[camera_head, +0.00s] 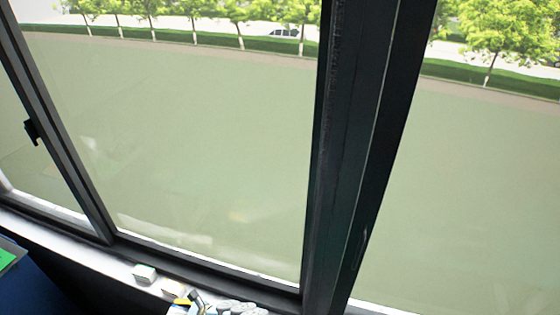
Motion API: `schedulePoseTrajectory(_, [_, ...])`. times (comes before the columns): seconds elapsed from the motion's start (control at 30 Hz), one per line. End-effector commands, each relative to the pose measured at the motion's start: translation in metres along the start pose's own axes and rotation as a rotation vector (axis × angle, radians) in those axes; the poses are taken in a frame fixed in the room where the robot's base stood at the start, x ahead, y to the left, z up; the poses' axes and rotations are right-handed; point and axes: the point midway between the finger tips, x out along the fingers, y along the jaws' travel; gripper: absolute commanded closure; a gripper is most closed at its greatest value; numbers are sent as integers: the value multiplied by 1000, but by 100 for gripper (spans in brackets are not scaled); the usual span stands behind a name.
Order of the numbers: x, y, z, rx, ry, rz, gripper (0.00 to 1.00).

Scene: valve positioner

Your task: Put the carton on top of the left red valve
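No red valve shows in the head view. No thing here can be clearly made out as the carton. My gripper is not in view, so whether it is open or shut does not show.
A dark-framed window (348,150) fills the view, with trees and a road outside. Two small whitish blocks (145,273) and some cluttered small items (197,300) lie on the sill at the bottom. A green object (6,260) is at the lower left edge, by a dark blue surface (30,290).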

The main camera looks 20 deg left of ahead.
Motion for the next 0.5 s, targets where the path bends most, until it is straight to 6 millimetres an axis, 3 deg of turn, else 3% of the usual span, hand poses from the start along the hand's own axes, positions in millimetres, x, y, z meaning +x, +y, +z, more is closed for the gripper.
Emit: schedulePoseTrajectory(0.5, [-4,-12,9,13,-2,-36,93])
